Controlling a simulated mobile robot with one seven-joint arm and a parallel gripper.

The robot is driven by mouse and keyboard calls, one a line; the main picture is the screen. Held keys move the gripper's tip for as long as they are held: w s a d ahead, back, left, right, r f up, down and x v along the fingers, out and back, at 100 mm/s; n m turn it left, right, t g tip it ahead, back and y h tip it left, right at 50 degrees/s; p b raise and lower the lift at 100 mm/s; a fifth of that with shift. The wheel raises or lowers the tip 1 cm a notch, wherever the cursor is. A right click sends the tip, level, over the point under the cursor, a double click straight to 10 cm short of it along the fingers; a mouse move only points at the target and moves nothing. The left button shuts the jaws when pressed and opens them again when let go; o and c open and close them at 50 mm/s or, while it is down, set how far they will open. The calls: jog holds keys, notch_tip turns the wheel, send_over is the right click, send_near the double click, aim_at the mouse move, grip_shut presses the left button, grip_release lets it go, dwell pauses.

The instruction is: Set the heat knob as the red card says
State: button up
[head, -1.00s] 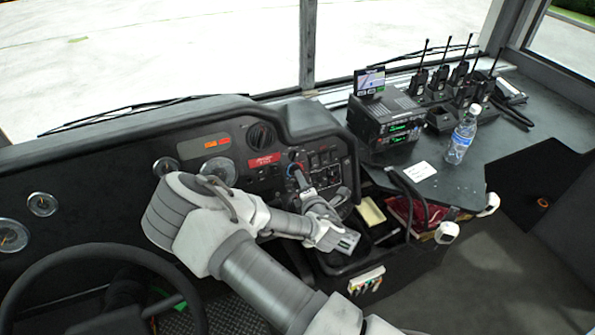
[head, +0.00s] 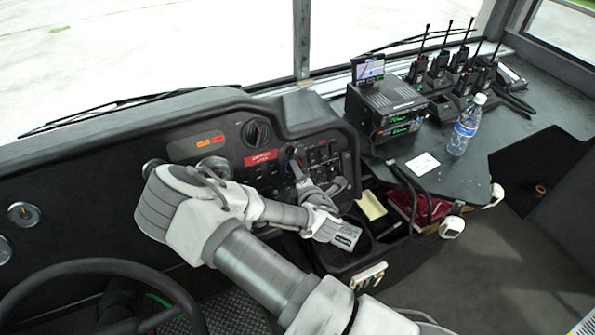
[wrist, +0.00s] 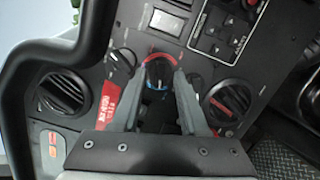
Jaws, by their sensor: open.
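The heat knob (wrist: 158,73) is a dark round knob on the dash panel, with a red arc above it and some blue at its lower edge in the wrist view. It also shows small in the head view (head: 292,152). The red card (wrist: 110,104) lies on the panel left of the knob in the wrist view, and also shows in the head view (head: 261,158). Its white lettering is too small to read. My gripper (wrist: 159,80) is open, one finger on each side of the knob. I cannot tell whether the fingers touch it. The knob's pointer is unclear.
Round vents (wrist: 65,92) and (wrist: 228,104) flank the knob, with a smaller knob (wrist: 121,62) close by. A dark curved bar (wrist: 90,40) runs at the left. In the head view, radios (head: 393,105) and a water bottle (head: 466,126) stand on the right ledge.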

grip_shut()
dwell(0.5)
